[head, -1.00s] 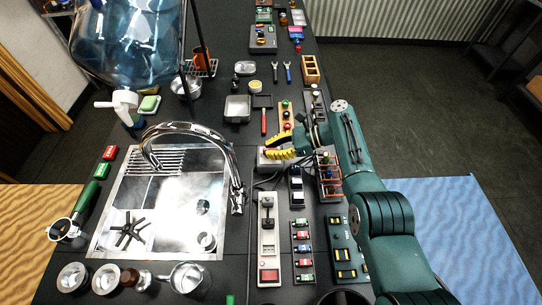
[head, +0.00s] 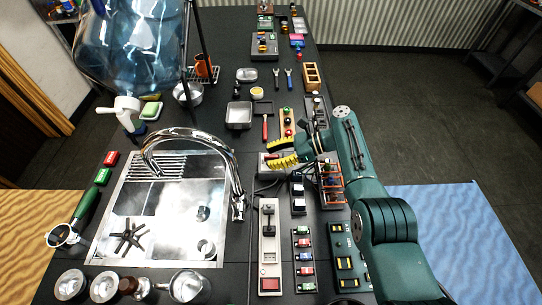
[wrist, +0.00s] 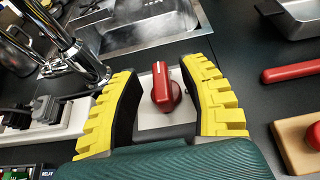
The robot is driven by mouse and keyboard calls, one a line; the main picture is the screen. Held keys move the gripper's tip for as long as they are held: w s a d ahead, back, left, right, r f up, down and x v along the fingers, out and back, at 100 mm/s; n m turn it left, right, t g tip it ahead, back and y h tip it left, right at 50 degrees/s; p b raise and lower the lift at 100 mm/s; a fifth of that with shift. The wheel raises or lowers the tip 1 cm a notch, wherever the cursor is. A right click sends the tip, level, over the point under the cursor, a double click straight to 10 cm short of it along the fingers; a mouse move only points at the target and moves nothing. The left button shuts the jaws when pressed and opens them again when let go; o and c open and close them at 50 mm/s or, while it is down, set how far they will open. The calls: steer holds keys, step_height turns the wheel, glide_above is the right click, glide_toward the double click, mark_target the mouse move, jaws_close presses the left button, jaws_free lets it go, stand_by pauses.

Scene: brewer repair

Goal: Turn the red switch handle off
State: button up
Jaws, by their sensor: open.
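The line runs nearly along the picture's vertical. In the head view my gripper (head: 268,154) is open over the white plate (head: 264,166) to the right of the sink. The handle is mostly hidden by the fingers there.
The curved faucet (head: 240,180) stands left of my gripper. A white power strip (wrist: 50,122) with black plugs lies beside the plate. A wooden board with colored buttons (head: 287,123) and a red-handled tool (head: 265,128) lie just beyond.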

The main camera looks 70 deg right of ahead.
steer(key=v, duration=1.1)
steer(key=shift+s+r, duration=0.2)
